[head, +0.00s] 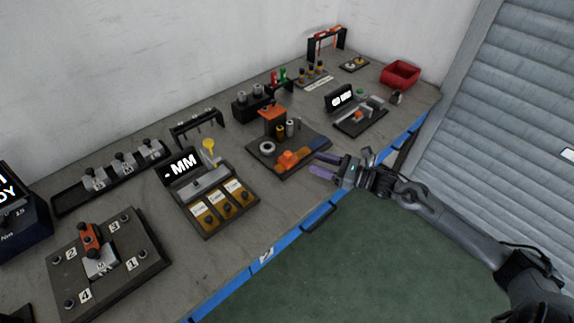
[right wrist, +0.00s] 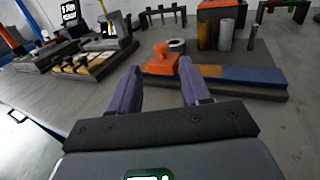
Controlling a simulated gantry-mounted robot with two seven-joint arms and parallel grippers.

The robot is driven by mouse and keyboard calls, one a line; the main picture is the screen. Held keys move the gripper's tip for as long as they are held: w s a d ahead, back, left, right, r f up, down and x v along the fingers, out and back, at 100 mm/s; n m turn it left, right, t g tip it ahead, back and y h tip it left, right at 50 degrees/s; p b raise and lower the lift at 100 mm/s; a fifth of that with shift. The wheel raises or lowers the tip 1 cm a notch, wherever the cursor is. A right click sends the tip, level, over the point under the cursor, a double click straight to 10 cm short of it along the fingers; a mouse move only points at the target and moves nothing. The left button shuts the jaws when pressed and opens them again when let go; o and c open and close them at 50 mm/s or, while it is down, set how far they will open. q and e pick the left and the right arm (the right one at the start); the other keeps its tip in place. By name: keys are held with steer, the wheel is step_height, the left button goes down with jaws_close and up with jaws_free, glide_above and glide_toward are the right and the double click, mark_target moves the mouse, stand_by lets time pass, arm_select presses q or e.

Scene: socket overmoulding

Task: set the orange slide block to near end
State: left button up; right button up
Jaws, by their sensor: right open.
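The orange slide block (head: 288,159) sits at the left part of a dark fixture plate (head: 257,169), beside an orange and blue strip (head: 312,153). In the right wrist view the orange slide block (right wrist: 163,60) has a knob on top and stands just ahead, between and beyond my fingertips. My right gripper (head: 321,164) is open and empty at the front edge of the bench, to the right of the block and apart from it. Its two purple fingers (right wrist: 160,85) point toward the block in the right wrist view. My left gripper is not in view.
Bare bench lies in front.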

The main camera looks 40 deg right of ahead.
mark_target(291, 154)
steer(key=shift+w+f, duration=0.1)
steer(key=shift+f, duration=0.15)
steer(key=shift+w+a, duration=0.15)
steer(key=shift+w, duration=0.35)
steer(key=b+x, duration=0.2)
steer(key=x, duration=0.7)
steer(key=shift+w+a, duration=0.25)
steer(key=shift+w, duration=0.1)
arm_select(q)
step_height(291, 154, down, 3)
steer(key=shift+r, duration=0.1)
arm_select(e)
steer(key=shift+c, duration=0.3)
jaws_close()
